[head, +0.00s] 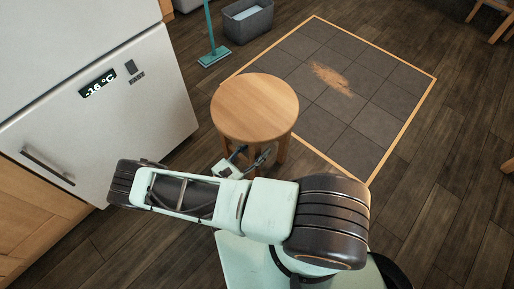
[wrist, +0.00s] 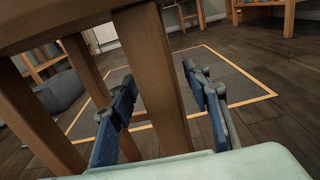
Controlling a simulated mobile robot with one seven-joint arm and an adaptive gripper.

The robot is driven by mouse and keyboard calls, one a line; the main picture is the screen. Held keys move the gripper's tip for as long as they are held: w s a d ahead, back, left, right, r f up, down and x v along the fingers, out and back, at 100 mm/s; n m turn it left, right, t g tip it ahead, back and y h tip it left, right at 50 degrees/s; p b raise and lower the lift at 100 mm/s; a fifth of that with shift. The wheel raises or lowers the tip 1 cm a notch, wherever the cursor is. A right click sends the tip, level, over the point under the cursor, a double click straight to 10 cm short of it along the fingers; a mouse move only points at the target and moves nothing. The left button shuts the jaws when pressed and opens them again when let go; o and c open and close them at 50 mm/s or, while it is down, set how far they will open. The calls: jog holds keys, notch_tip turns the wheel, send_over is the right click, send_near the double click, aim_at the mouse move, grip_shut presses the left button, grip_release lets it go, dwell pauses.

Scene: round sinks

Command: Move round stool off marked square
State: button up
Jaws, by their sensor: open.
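The round wooden stool (head: 254,105) stands upright at the near-left corner of the marked square (head: 352,125), a dark tiled patch with a light wood border. In the head view its seat hides that corner, so I cannot tell whether all its feet are clear of the border. My gripper (head: 243,160) is low at the stool's near side, partly under the seat. In the wrist view, my open gripper (wrist: 160,78) has one blue finger on either side of a stool leg (wrist: 158,95). The fingers appear apart from the leg. The square's border (wrist: 247,101) shows beyond it.
A white fridge (head: 110,100) stands close on the left. A sandy brown spill (head: 332,79) lies on the tiles. Wooden floor (head: 430,190) is open to the right.

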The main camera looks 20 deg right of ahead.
jog(key=v, duration=1.2)
jog(key=shift+r, duration=0.1)
